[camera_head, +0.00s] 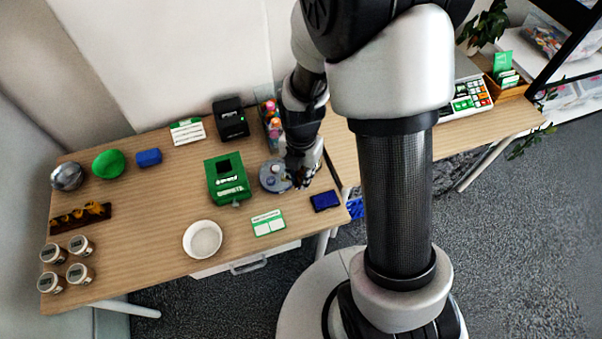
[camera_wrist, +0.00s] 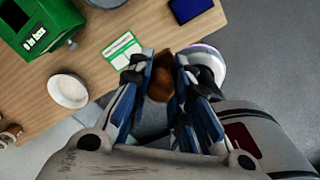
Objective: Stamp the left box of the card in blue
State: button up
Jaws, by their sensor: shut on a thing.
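The white card (camera_head: 268,223) with a green header and two pale boxes lies near the table's front edge. It also shows in the wrist view (camera_wrist: 123,50), left of my fingers. The dark blue ink pad (camera_head: 325,201) lies to the right of the card and also shows at the top of the wrist view (camera_wrist: 189,8). My gripper (camera_head: 303,177) is above the table near the round grey holder (camera_head: 270,180). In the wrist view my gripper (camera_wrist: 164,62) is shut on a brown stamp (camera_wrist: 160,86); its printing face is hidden.
A green box (camera_head: 226,182) with a dark opening stands left of the holder, behind the card. A white bowl (camera_head: 203,240) is left of the card. A black device (camera_head: 230,120) stands at the back. Bare table lies between card and bowl.

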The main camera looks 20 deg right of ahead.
jog(key=shift+c, duration=1)
jog(key=shift+d+f, duration=0.15)
jog(key=shift+f, duration=0.1)
jog(key=d+f+m+b, duration=0.2)
jog(key=d+f+m, duration=0.1)
jog(key=w+d+f+m+b, duration=0.1)
jog(key=d+f+m+b, duration=0.1)
jog(key=f+m, duration=0.1)
jog(key=d+f+m+b, duration=0.1)
jog(key=d+f+m, duration=0.2)
jog(key=f, duration=0.2)
jog(key=shift+w+d+b, duration=0.25)
jog(key=shift+d+b, duration=0.1)
jog(key=shift+b, duration=0.05)
jog(key=shift+c, duration=0.2)
jog(key=shift+f+b, duration=2.15)
jog(key=shift+f, duration=0.75)
jog(key=shift+f+b, duration=0.4)
jog(key=shift+f, duration=0.15)
jog(key=shift+r, duration=0.1)
notch_tip(320, 180, up, 7)
jog(key=p, duration=0.5)
